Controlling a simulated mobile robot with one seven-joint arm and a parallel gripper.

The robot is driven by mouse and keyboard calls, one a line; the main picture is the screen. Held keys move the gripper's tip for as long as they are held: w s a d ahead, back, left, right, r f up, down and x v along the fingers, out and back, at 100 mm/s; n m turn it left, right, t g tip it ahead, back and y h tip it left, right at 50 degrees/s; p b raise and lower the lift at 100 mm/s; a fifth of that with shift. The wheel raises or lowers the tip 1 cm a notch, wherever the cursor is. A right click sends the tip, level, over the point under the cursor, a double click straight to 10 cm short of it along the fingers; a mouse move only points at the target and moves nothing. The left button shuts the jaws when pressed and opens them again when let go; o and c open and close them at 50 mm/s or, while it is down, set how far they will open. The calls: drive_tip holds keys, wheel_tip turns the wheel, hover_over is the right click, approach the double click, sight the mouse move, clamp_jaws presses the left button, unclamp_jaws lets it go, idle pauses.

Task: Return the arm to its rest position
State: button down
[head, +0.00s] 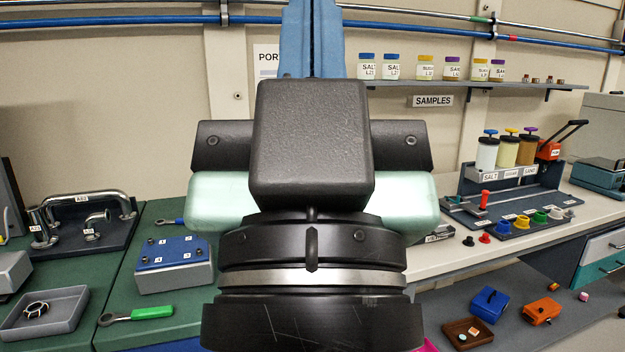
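My gripper (312,145) fills the middle of the head view, seen from behind its dark housing, with pale mint parts to either side. It is held up in front of the benches. Its fingertips are hidden behind the housing, so I cannot tell whether it is open or shut, or whether it holds anything.
The green bench (180,328) on the left carries a grey tray (68,322), a green-handled wrench (150,312), a blue-topped block (173,252) and metal pipes (96,200). The white bench (450,262) on the right holds jars and coloured knobs. A sample shelf (470,87) is behind.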

wheel_tip(320, 180, up, 15)
drive_tip(key=p, duration=1.3)
drive_tip(key=shift+r, duration=0.1)
